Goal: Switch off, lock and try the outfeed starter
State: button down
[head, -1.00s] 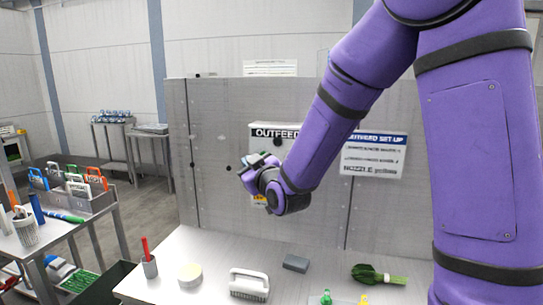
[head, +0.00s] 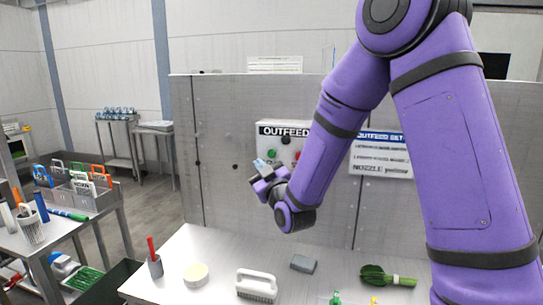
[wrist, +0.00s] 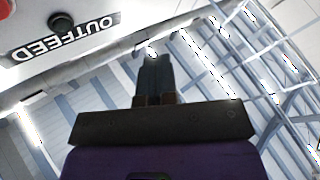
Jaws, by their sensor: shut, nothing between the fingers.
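The outfeed starter (head: 263,143) is a pale box labelled OUTFEED on the grey upright panel. A green spot and a dark knob show on its face in the head view; my gripper and arm cover its lower part. In the wrist view the starter (wrist: 90,55) fills the upper left, with its lettering upside down, a dark round knob (wrist: 62,20) and part of a red button (wrist: 4,8). My gripper (head: 260,168) is in front of the box's lower left. Its fingers (wrist: 153,62) are shut and empty, apart from the knob in the wrist view.
A grey caddy (head: 98,196) with coloured loop-handled items stands on the left side table. The white front table (head: 215,262) holds a red-handled item in a cup (head: 155,262), a round tub (head: 196,275), a brush (head: 257,284), a grey block (head: 303,263) and greens (head: 385,276). A set-up sign (head: 380,157) hangs right.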

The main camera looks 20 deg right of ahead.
jog(key=w+d, duration=0.4)
jog(key=w, duration=0.3)
jog(key=shift+d, duration=0.35)
jog(key=shift+w, duration=0.15)
dwell(1.8)
jog(key=shift+w+d, duration=0.25)
jog(key=shift+w+d+r, duration=0.1)
jog(key=shift+w+d, duration=0.25)
jog(key=shift+w, duration=0.1)
dwell(1.2)
jog(key=shift+s+a, duration=0.1)
jog(key=shift+s, duration=0.05)
jog(key=shift+s+a, duration=0.35)
jog(key=shift+s, duration=0.25)
jog(key=shift+s+a, duration=0.75)
jog(key=shift+s, duration=0.3)
jog(key=shift+s+a, duration=0.7)
jog(key=shift+s, duration=0.35)
